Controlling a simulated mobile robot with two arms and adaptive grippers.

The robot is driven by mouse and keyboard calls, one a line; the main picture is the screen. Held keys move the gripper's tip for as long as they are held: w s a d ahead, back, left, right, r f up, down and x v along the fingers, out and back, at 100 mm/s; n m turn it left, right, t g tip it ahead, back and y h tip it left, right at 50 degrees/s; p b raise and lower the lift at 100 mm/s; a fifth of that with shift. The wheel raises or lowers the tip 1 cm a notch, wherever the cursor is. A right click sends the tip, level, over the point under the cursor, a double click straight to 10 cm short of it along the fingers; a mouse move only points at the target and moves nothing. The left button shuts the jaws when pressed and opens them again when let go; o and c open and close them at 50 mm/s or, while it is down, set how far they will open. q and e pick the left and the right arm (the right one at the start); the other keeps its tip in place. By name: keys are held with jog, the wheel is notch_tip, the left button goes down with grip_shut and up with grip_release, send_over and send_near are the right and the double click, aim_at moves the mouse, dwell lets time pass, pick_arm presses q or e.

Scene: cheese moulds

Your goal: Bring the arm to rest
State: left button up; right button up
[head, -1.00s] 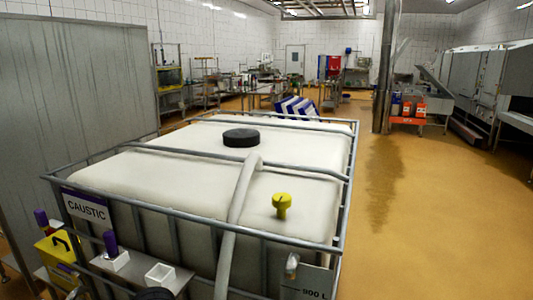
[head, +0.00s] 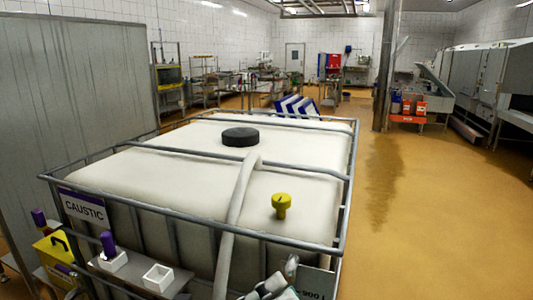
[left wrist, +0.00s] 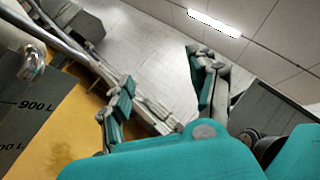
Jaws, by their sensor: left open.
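My left gripper (head: 272,287) shows at the bottom edge of the head view, in front of the caged tank's near side and close to the grey 900 L plate (head: 313,283). Only its upper part is in the picture. In the left wrist view my left gripper (left wrist: 162,88) has its two teal-padded fingers spread apart, with nothing between them. The 900 L plate is at the left of that view. My right gripper is not in view.
A large white caged tank (head: 180,175) with a CAUSTIC sign (head: 84,208) fills the near area. A yellow tap handle (head: 281,205) stands on its top. Open floor (head: 430,220) lies to the right.

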pick_arm(q)
jog(key=w+a+f+n+t+y, duration=0.45)
jog(key=a+n+y, duration=0.4)
jog(key=n, duration=0.35)
jog(key=w+a+f+n+t+y, duration=0.4)
jog(key=a+n+t+y, duration=0.25)
jog(key=n+y, duration=0.4)
jog(key=s+a+f+n+g+y, duration=0.25)
jog(key=a+f+n+g, duration=0.4)
jog(key=f, duration=0.35)
jog(key=s+f+n+g, duration=0.6)
jog(key=s+f+g, duration=0.5)
jog(key=s+f, duration=0.7)
notch_tip(320, 180, down, 26)
jog(key=s, duration=0.3)
jog(key=s+a+f+g, duration=0.1)
jog(key=s+a+f, duration=0.1)
jog(key=s+f, duration=0.5)
jog(key=s+a+f+g, duration=0.1)
jog(key=s+f, duration=0.7)
jog(key=s, duration=0.1)
jog(key=shift+a+m, duration=0.35)
jog(key=shift+m, duration=0.05)
